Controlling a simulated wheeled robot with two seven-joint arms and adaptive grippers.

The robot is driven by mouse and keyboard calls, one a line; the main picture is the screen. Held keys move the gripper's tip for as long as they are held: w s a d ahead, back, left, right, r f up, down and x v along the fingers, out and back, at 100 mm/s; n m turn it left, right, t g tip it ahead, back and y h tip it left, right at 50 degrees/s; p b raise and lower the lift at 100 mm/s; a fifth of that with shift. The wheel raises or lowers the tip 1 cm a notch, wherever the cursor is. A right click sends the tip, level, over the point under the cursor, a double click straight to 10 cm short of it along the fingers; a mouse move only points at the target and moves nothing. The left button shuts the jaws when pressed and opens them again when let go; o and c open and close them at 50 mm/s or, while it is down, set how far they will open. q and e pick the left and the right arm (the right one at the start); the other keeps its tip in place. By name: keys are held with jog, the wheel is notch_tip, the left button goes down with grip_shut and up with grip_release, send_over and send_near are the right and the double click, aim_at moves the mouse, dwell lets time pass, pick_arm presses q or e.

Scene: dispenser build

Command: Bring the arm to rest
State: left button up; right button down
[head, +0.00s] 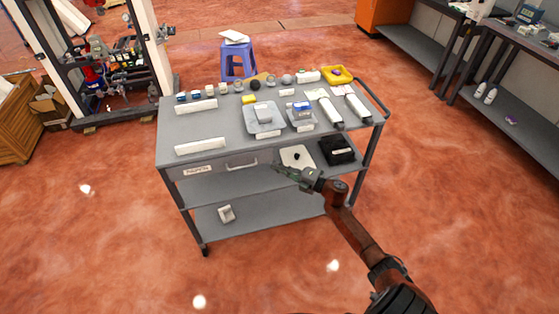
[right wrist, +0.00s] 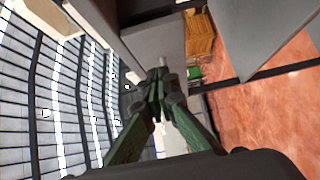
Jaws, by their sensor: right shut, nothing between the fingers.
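My right arm reaches in from the lower right of the head view. Its gripper (head: 280,168) is in front of the grey cart (head: 215,148), near the right end of the drawer front. In the right wrist view the green fingers of the gripper (right wrist: 158,82) come together at the tips, with nothing held between them. Whether the gripper touches the cart cannot be told. My left gripper shows in neither view.
The cart top holds scales (head: 262,115), white boxes, small jars and a yellow tray (head: 338,75). A black bin (head: 337,150) is on the shelf below. A purple stool (head: 238,62) stands behind. The red floor in front is clear.

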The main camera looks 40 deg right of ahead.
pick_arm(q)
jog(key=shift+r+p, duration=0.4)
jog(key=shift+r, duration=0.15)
pick_arm(e)
jog(key=v, duration=0.9)
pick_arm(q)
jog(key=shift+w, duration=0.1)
pick_arm(e)
jog(key=shift+d+f, duration=0.1)
